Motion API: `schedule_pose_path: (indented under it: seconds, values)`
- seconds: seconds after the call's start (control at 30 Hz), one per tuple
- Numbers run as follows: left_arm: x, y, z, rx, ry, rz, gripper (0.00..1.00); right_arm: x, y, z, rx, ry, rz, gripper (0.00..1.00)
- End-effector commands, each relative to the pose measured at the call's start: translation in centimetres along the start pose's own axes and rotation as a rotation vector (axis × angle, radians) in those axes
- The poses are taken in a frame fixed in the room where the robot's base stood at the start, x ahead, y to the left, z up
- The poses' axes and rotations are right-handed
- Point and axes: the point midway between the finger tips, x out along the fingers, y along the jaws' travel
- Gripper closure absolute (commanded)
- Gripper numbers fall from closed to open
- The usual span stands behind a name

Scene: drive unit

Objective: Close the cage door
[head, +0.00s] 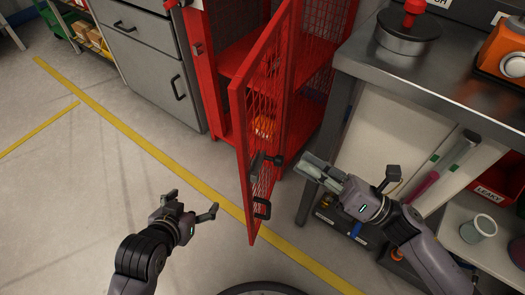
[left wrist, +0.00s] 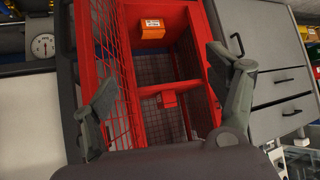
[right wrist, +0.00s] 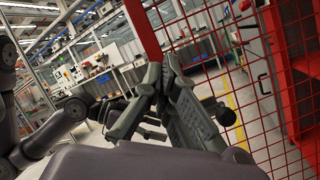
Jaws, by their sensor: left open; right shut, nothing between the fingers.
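The red cage (head: 225,65) stands at the back centre, with an orange item on a shelf inside. Its mesh door (head: 262,110) is swung open towards me, with a black handle (head: 262,209) near its lower outer end. My left gripper (head: 190,208) is open and empty, left of the door. The left wrist view shows the open cage interior (left wrist: 165,60) between its fingers, and the mesh door (left wrist: 115,60) at the left. My right gripper (head: 305,165) is shut and empty on the door's right side. In the right wrist view, its fingers (right wrist: 165,80) overlap the mesh; I cannot tell whether they touch.
A grey workbench (head: 430,80) with a red-knobbed weight and an orange device stands close on the right, with shelves below. Grey drawers (head: 150,60) stand left of the cage. The floor at the left is clear, with yellow lines.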

Motion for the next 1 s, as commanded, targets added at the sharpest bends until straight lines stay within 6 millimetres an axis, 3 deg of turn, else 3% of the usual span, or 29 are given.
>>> schedule_pose_path:
  seconds: [0.1, 0.2, 0.3, 0.43, 0.57, 1.0]
  values:
    - [-2.0, -0.7, 4.8, -0.006, -0.256, -0.013, 0.20, -1.9, -1.4, -0.6, -0.297, 0.169, -0.018, 1.00]
    - [-3.6, -1.0, 7.9, -0.011, -0.413, -0.021, 0.20, -3.5, -2.5, -1.2, -0.479, 0.273, -0.009, 1.00]
    - [-4.8, -1.2, 9.8, -0.014, -0.510, -0.026, 0.20, -4.5, -3.2, -1.5, -0.587, 0.335, 0.005, 1.00]
    - [-5.3, -1.3, 10.8, -0.016, -0.556, -0.028, 0.20, -4.8, -3.6, -1.8, -0.639, 0.364, 0.014, 1.00]
    - [-5.0, -1.3, 11.0, -0.016, -0.559, -0.027, 0.20, -3.4, -3.8, -2.3, -0.642, 0.361, 0.015, 1.00]
    - [-2.8, -1.2, 12.7, -0.015, -0.572, -0.023, 0.20, 5.2, -4.5, -5.2, -0.638, 0.359, 0.016, 1.00]
